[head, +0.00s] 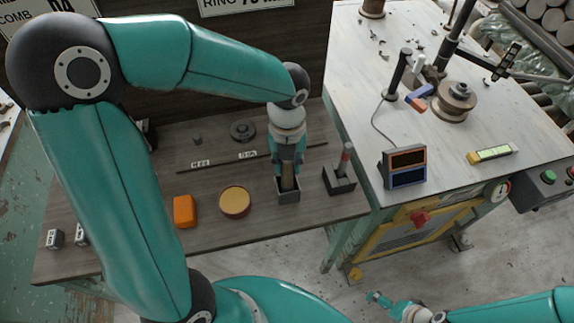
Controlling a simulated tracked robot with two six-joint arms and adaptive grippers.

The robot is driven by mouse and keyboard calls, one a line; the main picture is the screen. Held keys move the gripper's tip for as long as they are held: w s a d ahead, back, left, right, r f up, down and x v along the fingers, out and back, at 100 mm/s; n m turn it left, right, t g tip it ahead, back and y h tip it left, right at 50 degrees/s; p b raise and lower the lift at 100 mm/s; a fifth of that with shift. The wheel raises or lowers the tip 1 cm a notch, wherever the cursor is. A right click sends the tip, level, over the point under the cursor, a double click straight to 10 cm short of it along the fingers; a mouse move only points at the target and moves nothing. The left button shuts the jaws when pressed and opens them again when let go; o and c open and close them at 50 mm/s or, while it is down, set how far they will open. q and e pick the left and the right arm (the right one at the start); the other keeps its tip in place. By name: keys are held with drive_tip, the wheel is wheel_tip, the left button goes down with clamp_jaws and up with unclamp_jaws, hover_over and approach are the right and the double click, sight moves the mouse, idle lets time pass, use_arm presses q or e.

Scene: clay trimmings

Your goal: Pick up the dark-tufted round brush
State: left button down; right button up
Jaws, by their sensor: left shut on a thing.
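My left gripper (288,160) points straight down over a small dark square holder (288,197) on the brown bench. It is shut on an upright brownish piece, which I take to be the round brush (288,184). The fingers and the holder hide most of it, and I cannot see its tuft. The piece still appears to be within the holder's opening. A second dark holder (339,183), just to the right, has another upright tool (346,158) with a pale and reddish handle. My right gripper (378,298) is low at the bottom right, far from the holders, with its fingers unclear.
A round yellow-topped tin (235,202) and an orange block (184,211) stand left of the holder. A dark round disc (243,130) and a thin labelled strip (250,155) lie behind. The pale worktable (440,140) at right carries a small display box (405,167).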

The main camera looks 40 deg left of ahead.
use_arm(q)
wheel_tip(320, 180, up, 20)
drive_tip(key=p, duration=0.1)
drive_tip(key=shift+f, duration=0.15)
idle(0.4)
idle(2.1)
